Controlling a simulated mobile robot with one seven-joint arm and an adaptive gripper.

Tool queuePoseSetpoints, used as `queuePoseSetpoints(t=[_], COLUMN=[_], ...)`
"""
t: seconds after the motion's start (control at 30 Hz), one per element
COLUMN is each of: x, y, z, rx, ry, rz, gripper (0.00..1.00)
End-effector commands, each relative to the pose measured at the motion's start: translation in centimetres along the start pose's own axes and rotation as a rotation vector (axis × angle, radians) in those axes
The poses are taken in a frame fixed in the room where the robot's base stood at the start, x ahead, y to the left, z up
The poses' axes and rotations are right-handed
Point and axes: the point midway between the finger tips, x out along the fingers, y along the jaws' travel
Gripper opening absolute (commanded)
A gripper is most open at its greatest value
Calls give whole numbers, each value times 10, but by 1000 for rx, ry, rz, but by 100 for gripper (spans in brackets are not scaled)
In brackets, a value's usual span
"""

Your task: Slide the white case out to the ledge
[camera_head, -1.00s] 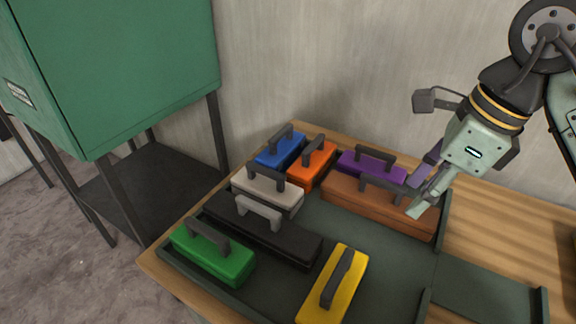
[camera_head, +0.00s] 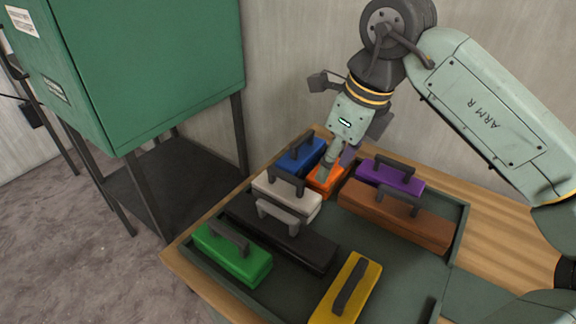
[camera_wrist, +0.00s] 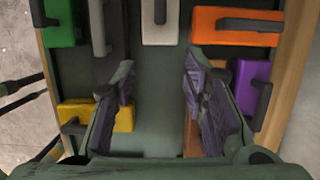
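The white case (camera_head: 287,193) with a dark handle sits in the tray (camera_head: 405,275), between the blue, orange and black cases. In the wrist view the white case (camera_wrist: 160,22) shows at the top middle, ahead of my fingers. My gripper (camera_head: 335,172) hangs above the tray and overlaps the orange case in the head view. In the wrist view my gripper (camera_wrist: 160,75) is open and empty, with bare tray floor between its fingers. The ledge (camera_head: 478,296) extends off the tray's right side, partly cut off and hidden by my arm.
Around it are the blue (camera_head: 302,154), orange (camera_head: 318,185), black (camera_head: 270,232), green (camera_head: 235,258), yellow (camera_head: 340,296), brown (camera_head: 400,218) and purple (camera_head: 400,178) cases. Tray floor is bare between the yellow and brown cases. A low wall rims the tray.

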Motion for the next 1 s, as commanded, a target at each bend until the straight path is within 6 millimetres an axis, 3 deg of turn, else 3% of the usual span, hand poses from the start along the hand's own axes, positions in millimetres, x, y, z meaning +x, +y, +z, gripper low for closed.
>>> queuePoseSetpoints(t=[0.4, 0.5, 0.7, 1.0], x=[17, 45, 76, 94], y=[1, 0, 0, 0], z=[75, 72, 72, 73], rx=[-4, 0, 0, 1], ry=[1, 0, 1, -1], rz=[1, 0, -1, -1], gripper=[40, 40, 40, 40])
